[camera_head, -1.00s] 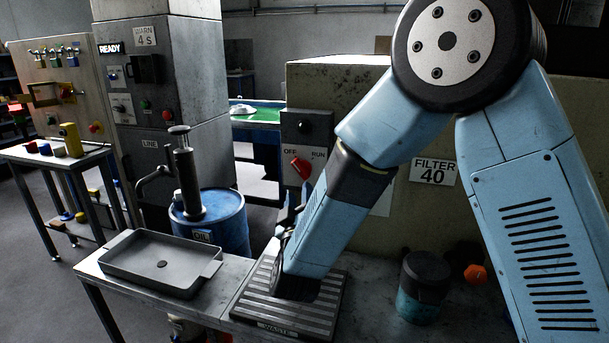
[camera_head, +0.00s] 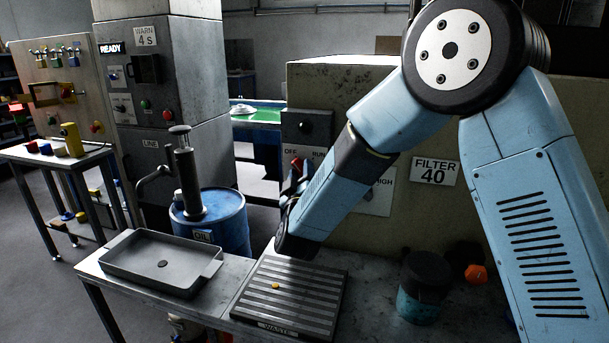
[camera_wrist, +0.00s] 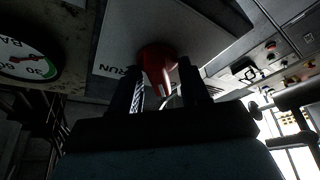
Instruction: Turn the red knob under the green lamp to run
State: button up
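My gripper (camera_wrist: 160,82) is open, one finger each side of the knob. I see gaps beside the knob, and cannot tell whether either finger touches it.
A grey tray (camera_head: 125,270) and a slatted WASTE grate (camera_head: 310,315) with a small yellow piece lie on the bench below. A blue oil drum (camera_head: 232,222) with a pump stands left. A dark container (camera_head: 424,285) and orange piece (camera_head: 476,273) are right. A gauge (camera_wrist: 28,62) is near.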

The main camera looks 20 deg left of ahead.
grip_shut()
jog(key=shift+d, duration=0.1)
jog(key=shift+m, duration=0.6)
jog(key=m+t+h, duration=0.1)
jog(key=m+h, duration=0.1)
jog(key=m, duration=0.2)
jog(key=m+t+h, duration=0.1)
jog(key=m+h, duration=0.1)
jog(key=m, duration=0.3)
jog(key=shift+r, duration=0.1)
jog(key=m+h, duration=0.2)
jog(key=m, duration=0.1)
jog(key=m+h, duration=0.2)
jog(key=m, duration=0.2)
jog(key=shift+m+g+h, duration=0.2)
jog(key=shift+m+h, duration=0.55)
jog(key=shift+m, duration=0.7)
jog(key=shift+m+g+h, duration=0.2)
jog(key=shift+m+h, duration=0.55)
jog(key=shift+m, duration=0.7)
